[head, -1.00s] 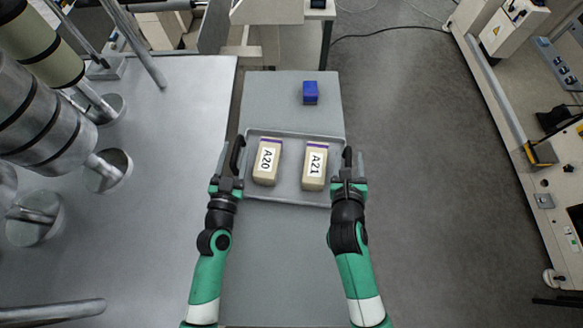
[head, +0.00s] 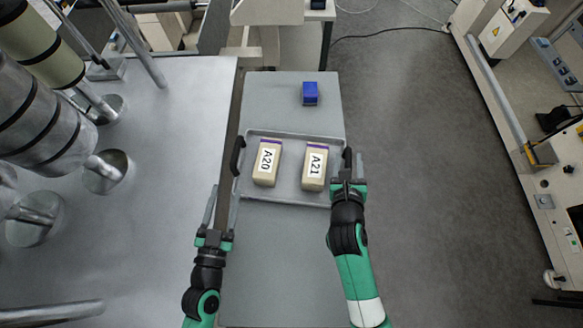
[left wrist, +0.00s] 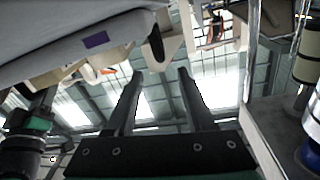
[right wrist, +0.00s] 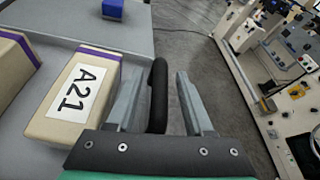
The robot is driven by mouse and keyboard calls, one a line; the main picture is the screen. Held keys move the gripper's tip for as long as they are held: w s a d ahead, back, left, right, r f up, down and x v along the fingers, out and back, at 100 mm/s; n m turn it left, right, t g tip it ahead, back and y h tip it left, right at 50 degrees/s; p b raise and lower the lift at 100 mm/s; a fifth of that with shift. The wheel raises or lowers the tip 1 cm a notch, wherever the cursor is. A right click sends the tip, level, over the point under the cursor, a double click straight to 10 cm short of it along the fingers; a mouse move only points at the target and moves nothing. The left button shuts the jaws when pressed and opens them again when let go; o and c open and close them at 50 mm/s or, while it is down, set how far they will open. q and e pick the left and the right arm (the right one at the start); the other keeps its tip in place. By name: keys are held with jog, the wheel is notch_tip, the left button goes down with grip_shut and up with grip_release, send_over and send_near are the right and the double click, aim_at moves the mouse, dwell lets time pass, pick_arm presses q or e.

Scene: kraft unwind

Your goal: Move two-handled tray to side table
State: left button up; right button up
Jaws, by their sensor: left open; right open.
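The grey tray (head: 291,165) lies flat on a narrow grey table (head: 275,100). It holds two tan boxes, A20 (head: 267,163) and A21 (head: 315,168). Its black left handle (head: 237,156) is free in the head view. My left gripper (head: 221,207) is open and empty, in front of that handle and apart from it. My right gripper (head: 353,170) is open at the right handle. In the right wrist view, the black right handle (right wrist: 158,95) stands between the open fingers (right wrist: 155,100); contact is unclear.
A small blue box (head: 310,93) stands on the table behind the tray. A large metal surface (head: 180,120) with rollers (head: 40,110) lies to the left across a narrow gap. Open floor (head: 420,150) lies to the right. The table's front part (head: 280,260) is clear.

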jog(key=v, duration=1.2)
